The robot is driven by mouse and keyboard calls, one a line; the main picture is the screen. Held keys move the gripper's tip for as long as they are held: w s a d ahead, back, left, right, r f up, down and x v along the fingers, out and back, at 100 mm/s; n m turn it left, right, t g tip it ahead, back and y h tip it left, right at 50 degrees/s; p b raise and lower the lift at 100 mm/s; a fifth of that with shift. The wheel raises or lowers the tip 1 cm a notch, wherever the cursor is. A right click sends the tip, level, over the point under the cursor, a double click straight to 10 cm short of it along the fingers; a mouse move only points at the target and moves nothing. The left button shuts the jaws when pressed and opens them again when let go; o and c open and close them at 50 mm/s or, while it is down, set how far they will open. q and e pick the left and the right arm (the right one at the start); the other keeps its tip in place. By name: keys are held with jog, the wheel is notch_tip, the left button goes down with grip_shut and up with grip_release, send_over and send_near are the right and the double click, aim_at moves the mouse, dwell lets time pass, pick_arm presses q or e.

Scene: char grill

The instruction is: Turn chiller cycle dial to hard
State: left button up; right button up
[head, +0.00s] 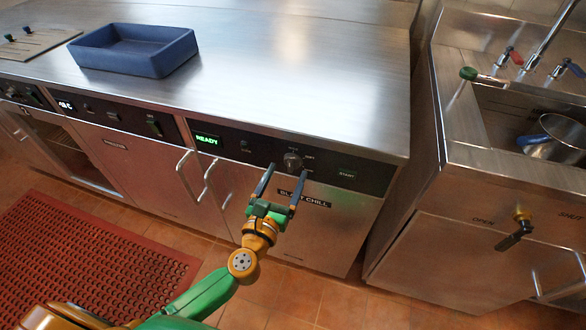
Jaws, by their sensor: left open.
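The chiller cycle dial (292,160) is a round metal knob on the black control panel above the "BLAST CHILL" label (304,198). Small markings surround it, too small to read surely. My right gripper is not in view.
A blue bin (135,50) stands on the steel counter (290,75). A sink unit (480,165) with a pot (553,138) and a black lever (516,232) stands at right, beyond a gap. A red mat (90,262) lies on the floor at left.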

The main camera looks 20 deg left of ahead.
pick_arm(q)
jog(key=shift+w, duration=1.1)
grip_shut()
